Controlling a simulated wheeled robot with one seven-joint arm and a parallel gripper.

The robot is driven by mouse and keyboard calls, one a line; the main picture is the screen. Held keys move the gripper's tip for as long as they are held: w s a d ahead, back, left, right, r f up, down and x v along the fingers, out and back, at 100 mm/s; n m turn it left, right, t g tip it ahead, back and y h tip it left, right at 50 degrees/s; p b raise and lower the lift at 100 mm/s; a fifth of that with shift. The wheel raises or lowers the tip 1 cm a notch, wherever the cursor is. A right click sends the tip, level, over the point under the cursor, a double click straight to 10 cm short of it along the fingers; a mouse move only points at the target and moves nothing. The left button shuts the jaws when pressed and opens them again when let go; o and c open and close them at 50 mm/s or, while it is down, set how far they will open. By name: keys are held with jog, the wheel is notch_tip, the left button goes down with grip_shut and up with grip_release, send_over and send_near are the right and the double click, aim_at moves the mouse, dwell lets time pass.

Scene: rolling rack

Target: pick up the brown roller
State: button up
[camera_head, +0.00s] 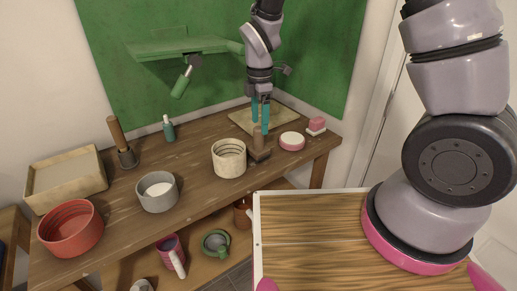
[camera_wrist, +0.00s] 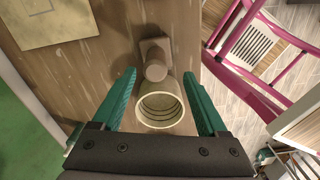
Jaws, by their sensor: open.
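The brown roller, which I take to be the upright brown cylinder on a square block (camera_head: 259,154), stands on the wooden table (camera_head: 200,190). It is close to the right of a cream banded pot (camera_head: 229,160). My gripper (camera_head: 260,128) points down over it with teal fingers apart and empty. In the wrist view the roller (camera_wrist: 155,50) shows just beyond and between the fingertips (camera_wrist: 160,73), its round top facing me. The cream pot (camera_wrist: 150,116) also shows between the fingers. I cannot tell the exact height of the fingertips above the roller.
A cream board (camera_head: 240,121) lies behind the gripper. A pink-and-white round piece (camera_head: 292,141) and a pink block (camera_head: 316,124) are to the right. A grey bowl (camera_head: 157,195), red pot (camera_head: 70,232) and wooden-handled tool (camera_head: 117,133) stand left. A green rack (camera_head: 165,47) is on the wall.

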aim_at(259, 138)
jog(key=f, duration=0.7)
jog(key=shift+w+a+f, duration=0.1)
jog(key=shift+w+f, duration=0.05)
jog(key=shift+w, duration=0.2)
grip_shut()
